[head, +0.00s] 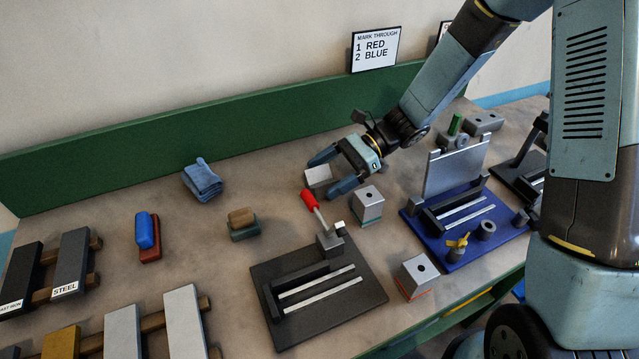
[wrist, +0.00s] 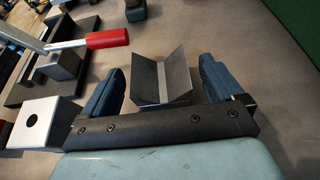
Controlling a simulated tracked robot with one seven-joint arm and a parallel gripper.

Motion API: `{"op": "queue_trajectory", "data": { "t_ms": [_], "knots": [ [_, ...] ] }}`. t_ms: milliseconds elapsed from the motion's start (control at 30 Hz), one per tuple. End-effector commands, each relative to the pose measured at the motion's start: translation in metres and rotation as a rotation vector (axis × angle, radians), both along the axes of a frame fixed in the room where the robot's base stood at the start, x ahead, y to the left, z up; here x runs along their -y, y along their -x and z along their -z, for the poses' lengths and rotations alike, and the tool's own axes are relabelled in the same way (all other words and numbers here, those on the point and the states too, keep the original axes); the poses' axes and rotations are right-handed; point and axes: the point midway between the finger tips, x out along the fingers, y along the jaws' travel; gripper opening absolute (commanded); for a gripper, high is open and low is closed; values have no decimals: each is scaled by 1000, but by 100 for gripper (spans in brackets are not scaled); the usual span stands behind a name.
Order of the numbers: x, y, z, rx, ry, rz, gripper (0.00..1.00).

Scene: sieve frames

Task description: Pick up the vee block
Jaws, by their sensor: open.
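The vee block (wrist: 163,76) is a grey metal block with a wide V-shaped groove on top. In the wrist view it lies between the two blue-grey fingers of my gripper (wrist: 161,69), with a gap on each side. In the head view the vee block (head: 318,178) sits on the bench, partly hidden by the fingers of my gripper (head: 333,172). My gripper is open and holds nothing. From these views I cannot tell whether the fingertips reach down to the bench.
A square block with a hole (head: 368,198) stands close right of my gripper. A red-handled clamp (head: 311,199) rises from a dark fixture plate (head: 340,305) in front. A blue fixture (head: 450,243) is further right. A folded blue cloth (head: 202,180) lies left, with bare bench between.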

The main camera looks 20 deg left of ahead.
Motion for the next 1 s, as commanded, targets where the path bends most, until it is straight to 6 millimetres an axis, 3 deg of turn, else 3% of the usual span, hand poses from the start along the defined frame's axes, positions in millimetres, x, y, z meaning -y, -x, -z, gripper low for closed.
{"op": "queue_trajectory", "data": {
  "t_ms": [333,1000],
  "knots": [
    [-9,8,5,1,1,1,94],
    [-9,8,5,1,0,2,29]
  ]
}}
